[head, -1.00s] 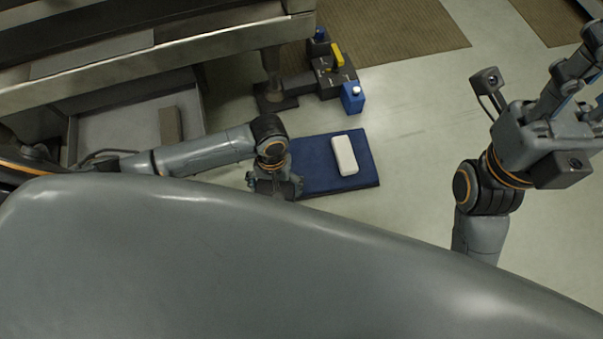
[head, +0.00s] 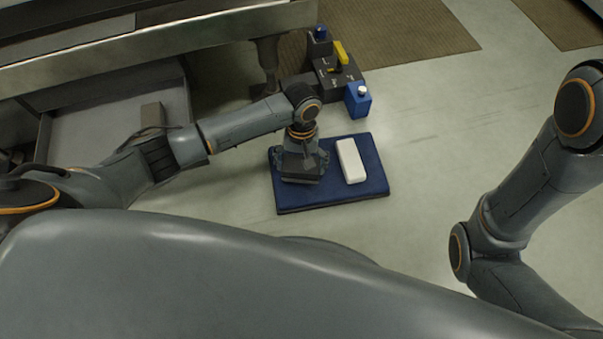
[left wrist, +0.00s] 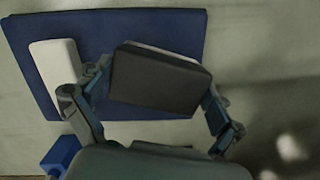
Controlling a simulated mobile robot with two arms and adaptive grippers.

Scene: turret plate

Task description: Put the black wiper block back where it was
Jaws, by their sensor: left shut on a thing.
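The black wiper block (left wrist: 158,85) sits between the fingers of my left gripper (head: 302,166) in the left wrist view. The left gripper is shut on it, one finger at each side. It holds the block over the left half of the blue mat (head: 330,200), beside the white block (head: 351,161). Whether the black block touches the mat cannot be told. In the left wrist view the white block (left wrist: 55,75) lies on the mat (left wrist: 110,30), left of the black block. My right arm shows at the right of the head view, but its gripper is outside the picture.
A dark stand (head: 327,72) with a yellow piece (head: 341,53) and a blue bottle (head: 358,100) stand behind the mat. A metal bench (head: 150,46) runs along the upper left. The floor right of the mat is clear.

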